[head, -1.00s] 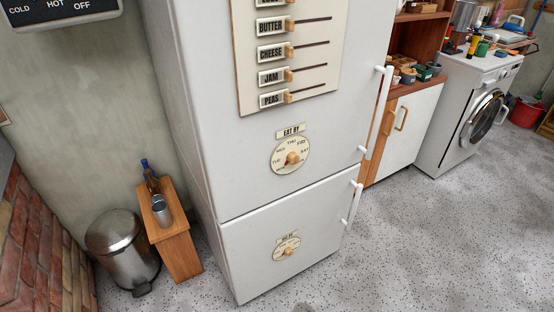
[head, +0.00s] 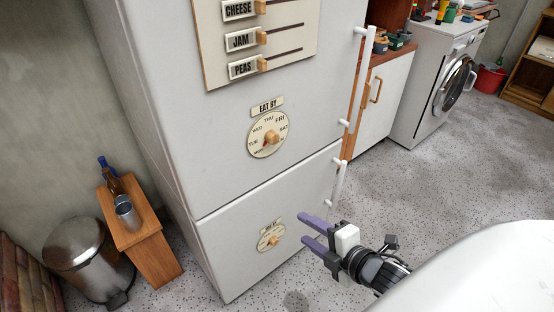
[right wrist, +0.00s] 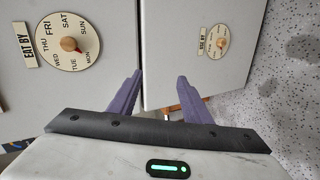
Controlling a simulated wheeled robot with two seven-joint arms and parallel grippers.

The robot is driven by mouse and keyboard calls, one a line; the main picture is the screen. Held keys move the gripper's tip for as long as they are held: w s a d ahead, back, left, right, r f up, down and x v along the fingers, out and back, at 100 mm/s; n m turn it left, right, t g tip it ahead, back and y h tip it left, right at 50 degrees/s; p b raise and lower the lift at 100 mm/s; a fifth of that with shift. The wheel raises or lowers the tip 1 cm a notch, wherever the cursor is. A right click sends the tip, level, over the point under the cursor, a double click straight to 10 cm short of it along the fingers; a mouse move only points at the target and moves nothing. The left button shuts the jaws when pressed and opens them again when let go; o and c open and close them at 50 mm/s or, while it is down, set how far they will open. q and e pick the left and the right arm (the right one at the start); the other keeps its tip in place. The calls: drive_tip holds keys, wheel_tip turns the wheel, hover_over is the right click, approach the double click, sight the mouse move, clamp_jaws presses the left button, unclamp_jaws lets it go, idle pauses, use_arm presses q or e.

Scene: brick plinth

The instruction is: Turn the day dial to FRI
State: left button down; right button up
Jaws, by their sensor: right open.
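The day dial (head: 268,134) is a round cream disc with day names and a wooden knob, under an EAT BY plate on the upper fridge door. FRI is at its upper right. Its knob's red mark seems to face the MON side, though it is small. The dial also shows in the right wrist view (right wrist: 52,30). My right gripper (head: 302,228) is open and empty, right of the lower dial and below the day dial, touching neither. My left gripper is out of view.
Door handles (head: 357,85) stick out along the fridge's right edge. Wooden sliders (head: 263,38) sit on a panel above the dial. A small wooden stand (head: 150,235) with a bottle and metal cup, and a pedal bin (head: 85,255), stand left. Speckled floor is free at right.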

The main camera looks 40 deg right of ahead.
drive_tip(key=w+d+r+n+t+b, duration=0.3)
drive_tip(key=w+d+r+n, duration=0.15)
drive_tip(key=n, duration=0.45)
drive_tip(key=n+t+y+b, duration=0.2)
drive_tip(key=n+b, duration=0.1)
drive_tip(key=n, duration=0.8)
approach(275, 140)
drive_tip(key=w, duration=0.5)
drive_tip(key=w+a, duration=0.1)
drive_tip(key=w, duration=0.1)
drive_tip(key=shift+w+b, duration=0.2)
drive_tip(key=shift+b, duration=0.15)
drive_tip(key=c, duration=1)
